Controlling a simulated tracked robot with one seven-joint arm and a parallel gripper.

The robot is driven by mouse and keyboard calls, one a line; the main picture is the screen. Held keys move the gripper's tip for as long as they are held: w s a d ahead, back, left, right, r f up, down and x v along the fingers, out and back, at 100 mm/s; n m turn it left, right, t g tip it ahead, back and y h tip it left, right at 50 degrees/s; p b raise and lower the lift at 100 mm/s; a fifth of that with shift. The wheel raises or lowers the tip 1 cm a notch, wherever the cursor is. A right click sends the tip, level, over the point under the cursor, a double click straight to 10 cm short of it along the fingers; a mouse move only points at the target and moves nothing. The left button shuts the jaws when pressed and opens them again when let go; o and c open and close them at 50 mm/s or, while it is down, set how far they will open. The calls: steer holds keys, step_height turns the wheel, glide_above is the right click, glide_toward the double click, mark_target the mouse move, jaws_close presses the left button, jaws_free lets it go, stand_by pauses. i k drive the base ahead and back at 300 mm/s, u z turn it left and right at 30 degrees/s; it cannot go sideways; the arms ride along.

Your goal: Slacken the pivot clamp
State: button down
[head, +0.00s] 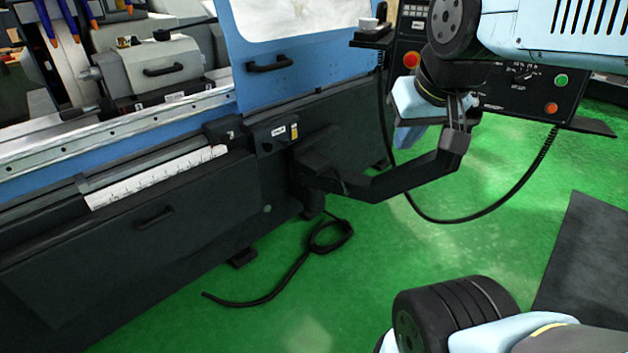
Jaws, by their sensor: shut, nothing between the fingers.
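A black bracket arm (385,184) reaches out from the front of the grinder and bends up to its outer end. The control panel (507,92) stands behind and above that end, partly covered by my arm. My gripper (457,122) is small and dark at the end of my light blue wrist, close above the bracket's outer end in the picture. It is shut and holds nothing that I can see. I cannot tell whether it touches the bracket. I cannot make out the pivot clamp clearly; my wrist and gripper cover part of that area.
The grinder bed (150,225) fills the left, with a blue guard door (275,80) above it. A small knob box (276,132) sits on its front. A black cable (275,285) lies on the green floor. A dark mat (588,265) lies at right. The floor between is clear.

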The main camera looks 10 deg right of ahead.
mark_target(336, 173)
steer(key=z, duration=0.15)
steer(key=i, duration=0.9)
steer(key=u, duration=0.05)
